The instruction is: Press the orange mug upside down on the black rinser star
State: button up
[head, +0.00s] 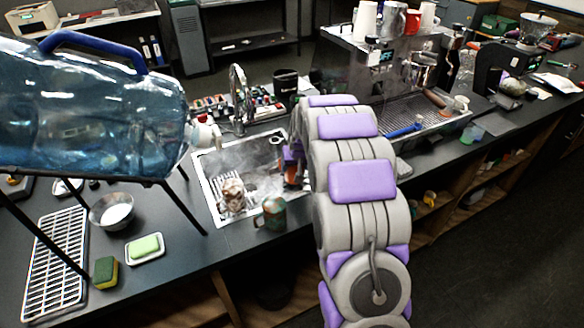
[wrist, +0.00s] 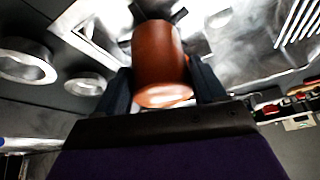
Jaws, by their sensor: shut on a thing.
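The orange mug (wrist: 158,50) is between the two dark fingers of my gripper (wrist: 162,82) in the wrist view. The fingers are shut on its sides. Its shiny near end faces the camera and its far end points towards the metal sink. Dark arms of what looks like the black rinser star (wrist: 180,15) show just beyond the mug; most of it is hidden. I cannot tell whether mug and star touch. In the head view my arm reaches over the sink (head: 211,187), and a bit of orange shows at its left side; my gripper is mostly hidden there.
A patterned mug (head: 231,195) stands in the sink and a green-brown mug (head: 272,213) is at its front edge. A tap (head: 238,95) rises behind. A big blue water bottle (head: 90,105) is at left. An espresso machine (head: 390,80) stands at right.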

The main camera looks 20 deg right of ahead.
jog(key=shift+a+r, duration=0.15)
jog(key=shift+a, duration=0.1)
jog(key=shift+a+r+p, duration=0.1)
jog(key=shift+r+p, duration=0.25)
jog(key=shift+r, duration=0.1)
jog(key=shift+d+r+p, duration=0.4)
jog(key=shift+d+r, duration=0.15)
jog(key=shift+r, duration=0.2)
jog(key=shift+a+r, duration=0.1)
jog(key=shift+a, duration=0.3)
jog(key=shift+d, duration=0.3)
jog(key=shift+a, duration=0.15)
jog(key=shift+r, duration=0.1)
jog(key=shift+r+p, duration=1.35)
jog(key=shift+r, duration=1.6)
